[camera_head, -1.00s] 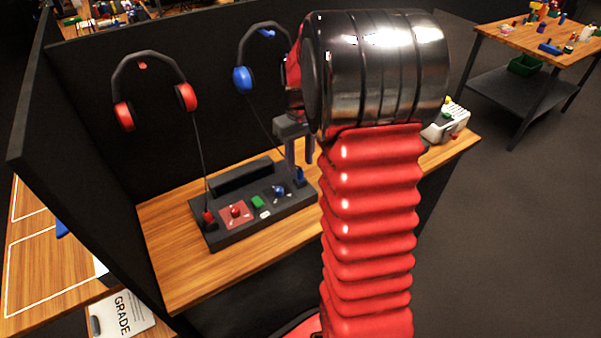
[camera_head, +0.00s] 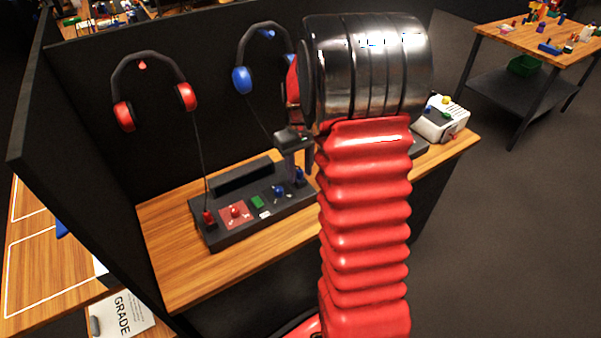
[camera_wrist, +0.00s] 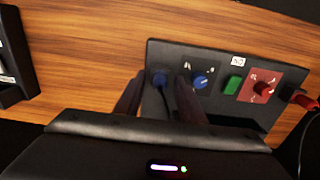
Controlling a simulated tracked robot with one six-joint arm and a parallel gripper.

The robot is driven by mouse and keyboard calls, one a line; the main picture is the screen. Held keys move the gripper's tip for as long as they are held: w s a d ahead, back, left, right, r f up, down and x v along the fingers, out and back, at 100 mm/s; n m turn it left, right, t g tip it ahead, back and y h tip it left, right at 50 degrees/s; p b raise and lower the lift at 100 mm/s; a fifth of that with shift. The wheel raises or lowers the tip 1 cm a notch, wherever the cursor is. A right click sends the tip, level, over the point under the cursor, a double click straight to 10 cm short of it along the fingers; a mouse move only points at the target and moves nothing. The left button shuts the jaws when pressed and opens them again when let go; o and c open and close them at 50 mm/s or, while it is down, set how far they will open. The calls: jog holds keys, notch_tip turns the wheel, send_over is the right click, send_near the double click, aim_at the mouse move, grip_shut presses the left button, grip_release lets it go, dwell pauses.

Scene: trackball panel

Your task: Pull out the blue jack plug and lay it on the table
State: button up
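The blue jack plug (camera_head: 299,176) stands in the right end of the dark control panel (camera_head: 235,228); it also shows in the wrist view (camera_wrist: 159,79) with its dark cord. The panel rests on the wooden table (camera_head: 180,283). My gripper (camera_head: 300,165) is just above the plug. In the wrist view my gripper (camera_wrist: 158,92) is open, one finger on each side of the plug, with gaps between. In the head view my arm partly hides the gripper.
On the panel are a blue knob (camera_wrist: 201,80), a green button (camera_wrist: 233,85), a red knob (camera_wrist: 262,89) and a red plug (camera_head: 208,217). Red headphones (camera_head: 148,67) and blue headphones (camera_head: 242,79) hang on the partition. A white device (camera_head: 440,121) stands at right. The table front is bare.

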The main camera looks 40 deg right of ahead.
aim_at(300, 167)
dwell(0.5)
grip_shut()
dwell(0.3)
jog(key=shift+r, duration=1.05)
jog(key=shift+r, duration=1.05)
jog(key=shift+r, duration=0.35)
jog(key=shift+r, duration=0.35)
jog(key=shift+r, duration=0.2)
